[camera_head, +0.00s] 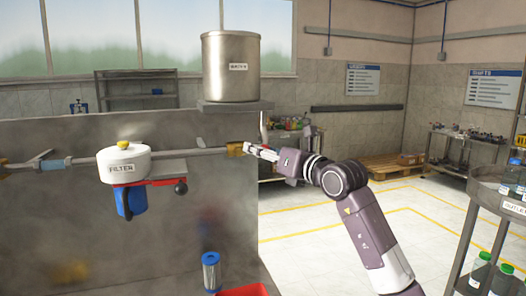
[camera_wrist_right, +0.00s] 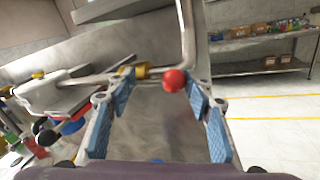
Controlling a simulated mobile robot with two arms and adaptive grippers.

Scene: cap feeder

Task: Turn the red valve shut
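A brass valve body (camera_head: 235,149) sits on the grey pipe right of the filter; it also shows in the right wrist view (camera_wrist_right: 142,71). In that view a round red knob (camera_wrist_right: 174,80) shows beside the brass, between my right fingertips in the picture. I cannot tell whether the fingers touch it. My right gripper (camera_head: 255,151) is at the valve, its blue-padded fingers (camera_wrist_right: 160,90) spread apart. In the head view the gripper mostly hides the knob. My left gripper is not in view.
A white filter (camera_head: 123,164) with a yellow top and a blue bowl hangs on the pipe to the left. A steel tank (camera_head: 231,66) stands on a shelf above the valve. A blue-capped canister (camera_head: 211,271) and a red tray (camera_head: 243,290) are below. The floor to the right is open.

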